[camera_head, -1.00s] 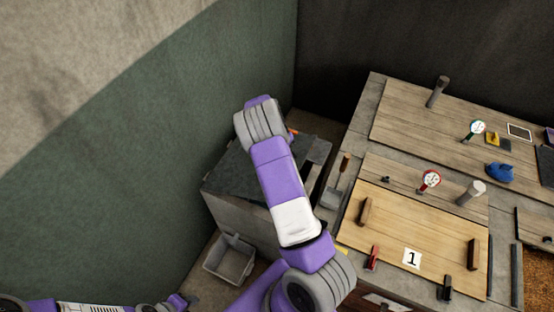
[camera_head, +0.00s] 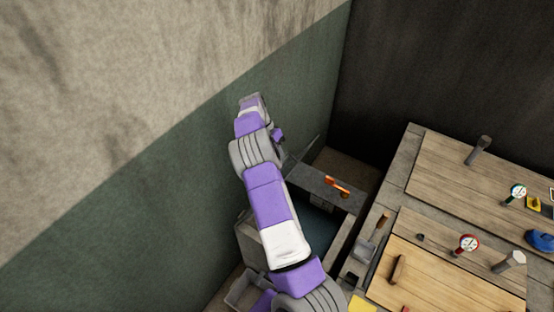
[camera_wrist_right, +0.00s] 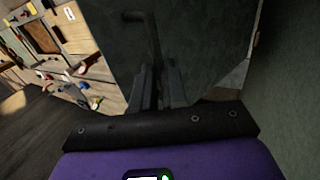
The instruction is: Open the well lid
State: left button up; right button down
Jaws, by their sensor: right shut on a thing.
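The grey well (camera_head: 252,240) stands in the corner, left of the worktop. Its dark lid is raised in the head view, seen nearly edge-on beside my right arm, and bluish water (camera_head: 317,222) shows in the opening below. In the right wrist view the dark lid (camera_wrist_right: 210,40) fills the middle, with its bar handle (camera_wrist_right: 138,17) running down between the fingers. My right gripper (camera_wrist_right: 160,90) is shut on that handle. In the head view my right arm hides the gripper and part of the well. My left gripper is out of view.
An orange-handled item (camera_head: 337,187) lies on the well's back ledge. A wall stands close behind and left of my arm. The worktop (camera_head: 410,165) at the right carries wooden lids, gauges and a scoop (camera_head: 360,250). A grey bin (camera_head: 243,290) is low at the front.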

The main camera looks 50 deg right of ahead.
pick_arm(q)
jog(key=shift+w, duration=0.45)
pick_arm(e)
jog(key=shift+w+a+f, duration=0.2)
jog(key=shift+w+f, duration=0.1)
jog(key=shift+w, duration=0.15)
jog(key=shift+w+a+f, duration=0.15)
jog(key=shift+w+f, duration=0.1)
jog(key=shift+w, duration=0.15)
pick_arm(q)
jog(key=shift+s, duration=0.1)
pick_arm(e)
jog(key=shift+s, duration=0.1)
jog(key=c, duration=1.6)
grip_release()
jog(key=o, duration=0.4)
jog(key=shift+w+d, duration=0.25)
jog(key=shift+w, duration=0.1)
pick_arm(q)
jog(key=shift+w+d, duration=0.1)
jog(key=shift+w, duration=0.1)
pick_arm(e)
jog(key=shift+o, duration=0.2)
jog(key=v, duration=0.7)
jog(key=shift+r, duration=0.35)
jog(key=shift+s, duration=0.1)
